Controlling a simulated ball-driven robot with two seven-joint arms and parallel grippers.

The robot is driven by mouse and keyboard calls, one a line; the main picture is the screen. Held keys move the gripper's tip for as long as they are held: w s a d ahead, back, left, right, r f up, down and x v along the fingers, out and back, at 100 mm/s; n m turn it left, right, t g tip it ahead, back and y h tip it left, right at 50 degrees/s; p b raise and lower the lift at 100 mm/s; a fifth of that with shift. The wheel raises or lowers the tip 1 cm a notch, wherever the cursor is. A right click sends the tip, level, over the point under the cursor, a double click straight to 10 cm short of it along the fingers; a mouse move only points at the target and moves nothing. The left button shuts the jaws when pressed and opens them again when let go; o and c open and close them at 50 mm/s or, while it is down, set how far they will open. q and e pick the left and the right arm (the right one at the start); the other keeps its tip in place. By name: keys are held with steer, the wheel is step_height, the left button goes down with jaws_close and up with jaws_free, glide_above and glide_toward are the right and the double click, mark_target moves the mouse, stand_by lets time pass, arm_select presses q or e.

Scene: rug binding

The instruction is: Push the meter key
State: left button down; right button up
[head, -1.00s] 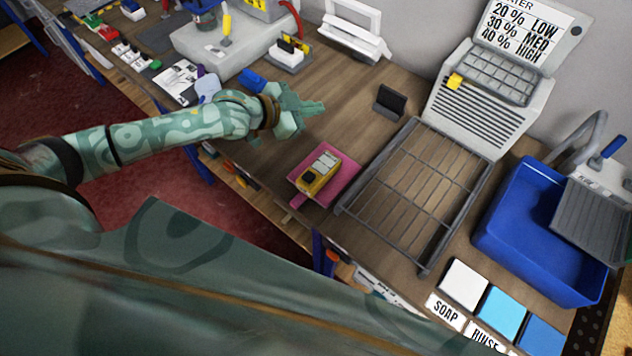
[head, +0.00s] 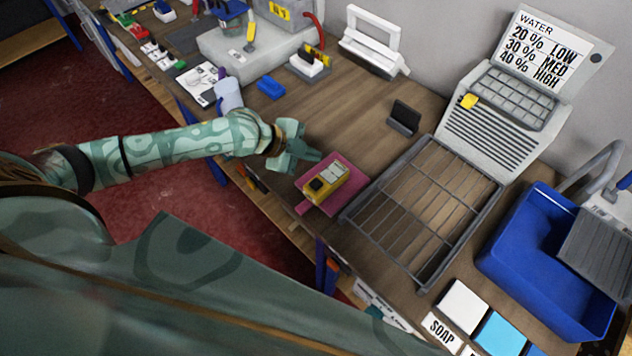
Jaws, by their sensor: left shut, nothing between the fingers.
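The yellow meter (head: 330,190) lies on a pink mat (head: 353,180) near the front edge of the bench. It has a dark key (head: 316,184) at its left end and a pale panel at its right end. My left gripper (head: 314,158) is shut and empty. It is up and to the left of the meter in the picture, apart from it as far as I can tell. My right gripper does not show.
A grey wire rack (head: 425,205) stands right of the mat, with a small black stand (head: 403,118) behind it. A blue basin (head: 540,270) is at the right. A blue block (head: 271,88) lies behind my left gripper. Bare wood shows behind the mat.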

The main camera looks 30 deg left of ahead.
arm_select(q)
steer(key=b, duration=0.7)
glide_above(312, 183)
step_height(312, 183, down, 7)
steer(key=shift+s+f, duration=0.15)
steer(key=shift+f, duration=0.75)
stand_by(0.7)
steer(key=shift+f+b, duration=0.35)
steer(key=shift+b, duration=0.15)
